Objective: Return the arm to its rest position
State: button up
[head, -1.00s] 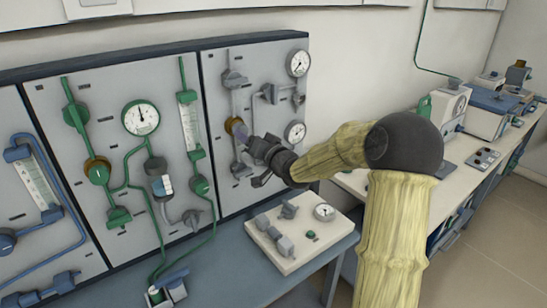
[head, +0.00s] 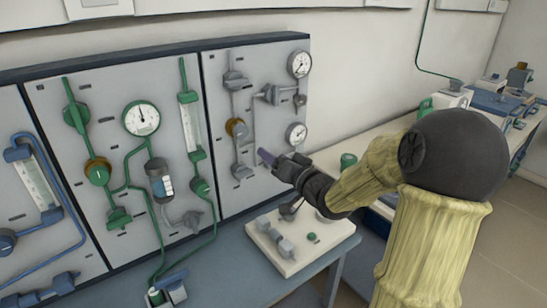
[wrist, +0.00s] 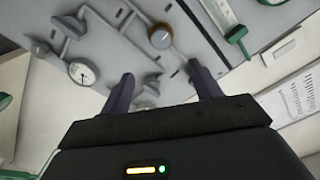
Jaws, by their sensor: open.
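My arm (head: 430,230) has a pale yellow sleeve and a dark round elbow, and it reaches in from the right in the head view. The brass knob (wrist: 160,36) lies beyond the fingertips there, near the top middle.
The grey panel (head: 222,200) carries pipes, valves and gauges such as the green-rimmed gauge (head: 141,118). A white box (head: 305,252) with fittings stands on the blue-grey bench (head: 225,270) below my gripper. A side bench with instruments (head: 505,100) runs along the right wall.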

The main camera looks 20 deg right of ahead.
jog(key=s+a+f+n+g+h+p, duration=0.1)
jog(key=s+a+f+g+h+p, duration=0.1)
jog(key=s+g, duration=0.3)
jog(key=s+a+f+n+g+h+p, duration=0.1)
jog(key=s+g+p, duration=0.3)
jog(key=s, duration=0.6)
jog(key=s+a+f+n+g+h+p, duration=0.1)
jog(key=s+a+f+g+h+p, duration=0.1)
jog(key=s, duration=0.6)
jog(key=a+f+g+p, duration=0.1)
jog(key=g+p, duration=0.1)
jog(key=g, duration=0.1)
jog(key=shift+a+f+g+h, duration=0.15)
jog(key=shift+f+g+h, duration=0.15)
jog(key=shift+f, duration=0.05)
jog(key=shift+s, duration=0.1)
